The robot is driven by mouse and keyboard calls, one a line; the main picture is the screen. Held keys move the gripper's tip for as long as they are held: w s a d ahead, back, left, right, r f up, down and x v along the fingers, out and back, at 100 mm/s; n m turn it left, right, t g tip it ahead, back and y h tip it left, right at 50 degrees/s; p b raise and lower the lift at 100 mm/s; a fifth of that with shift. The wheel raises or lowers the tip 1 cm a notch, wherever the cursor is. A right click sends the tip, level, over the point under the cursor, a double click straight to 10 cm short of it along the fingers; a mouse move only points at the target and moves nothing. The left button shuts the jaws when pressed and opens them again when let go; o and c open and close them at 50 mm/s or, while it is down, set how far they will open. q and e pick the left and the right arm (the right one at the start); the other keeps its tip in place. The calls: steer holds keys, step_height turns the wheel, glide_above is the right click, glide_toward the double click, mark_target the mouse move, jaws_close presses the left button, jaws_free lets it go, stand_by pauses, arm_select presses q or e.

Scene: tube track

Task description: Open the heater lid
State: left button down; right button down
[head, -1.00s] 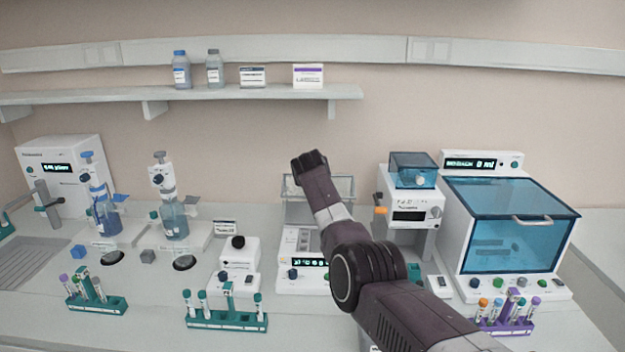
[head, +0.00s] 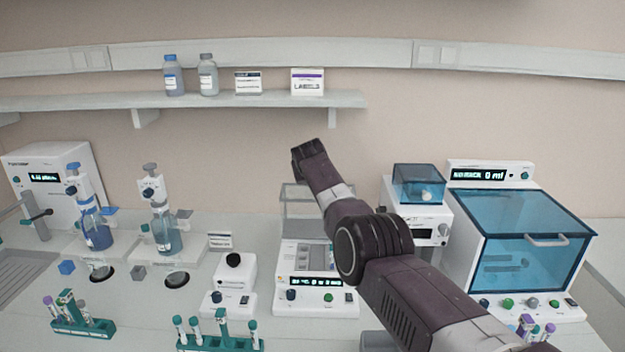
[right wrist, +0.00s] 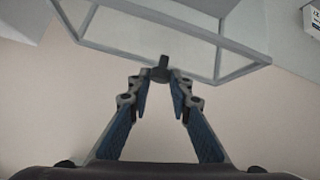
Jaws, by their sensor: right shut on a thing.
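The heater (head: 316,301) is a white box with a lit display and knobs in the middle of the bench. Its clear, grey-framed lid (head: 301,208) stands raised at the back of the box, partly hidden by my right arm. In the right wrist view the lid's frame (right wrist: 150,38) crosses the top, with a dark knob (right wrist: 160,70) at its edge. My right gripper (right wrist: 161,84) has its fingertips closed together on this knob. In the head view its fingers cannot be made out behind the arm's dark end. My left gripper is not in view.
A machine with a blue-tinted cover (head: 525,238) stands at the right, next to a smaller device with a blue box (head: 418,183). A green tube rack (head: 220,343) is at the front. Bottle dispensers (head: 165,230) stand left. A shelf (head: 230,101) hangs above.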

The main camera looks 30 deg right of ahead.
steer(key=shift+w+d+r, duration=0.1)
steer(key=shift+d+r, duration=0.15)
steer(key=shift+r, duration=0.25)
steer(key=c, duration=2.2)
jaws_free()
steer(key=o, duration=0.4)
steer(key=shift+s, duration=0.2)
steer(key=shift+o, duration=0.2)
steer(key=shift+s+a+f, duration=0.1)
steer(key=shift+f, duration=0.2)
steer(key=shift+s+a+r, duration=0.1)
steer(key=shift+a+r, duration=0.2)
steer(key=shift+v, duration=1.3)
steer(key=v, duration=0.9)
steer(key=shift+d, duration=0.25)
